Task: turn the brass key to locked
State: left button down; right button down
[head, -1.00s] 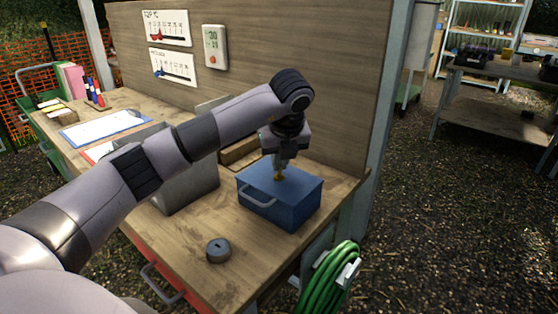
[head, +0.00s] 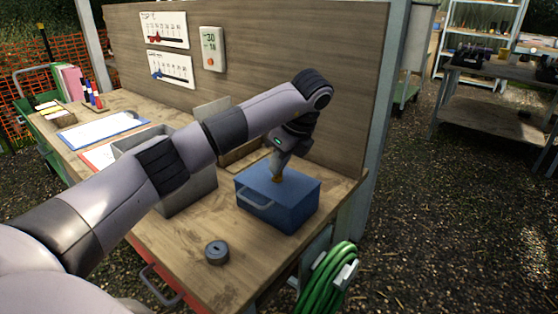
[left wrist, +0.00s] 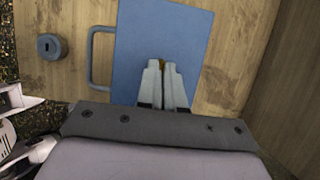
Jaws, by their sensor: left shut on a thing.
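The blue box (head: 290,205) with a grey handle (head: 254,193) on one side stands near the right end of the wooden bench; it fills the middle of the left wrist view (left wrist: 190,30). The brass key (head: 277,178) stands at the top of the box, mostly covered by my fingers. My left gripper (head: 280,171) is shut on the brass key, its wrist tilted above the box lid. In the left wrist view its fingers (left wrist: 163,68) are close together, with a little brass between the tips. How far the key is turned cannot be told.
A dark round piece with a slot (head: 217,252) lies on the bench in front of the box. A grey bin (head: 190,190) stands left of the box, behind my arm. A wooden back panel (head: 290,60) rises behind, and a green hose (head: 328,275) hangs at the bench's end.

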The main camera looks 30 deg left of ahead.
dwell(0.4)
pick_arm(q)
jog(key=c, duration=1.3)
grip_release()
jog(key=p+v, duration=0.2)
jog(key=v, duration=0.5)
jog(key=shift+r, duration=0.15)
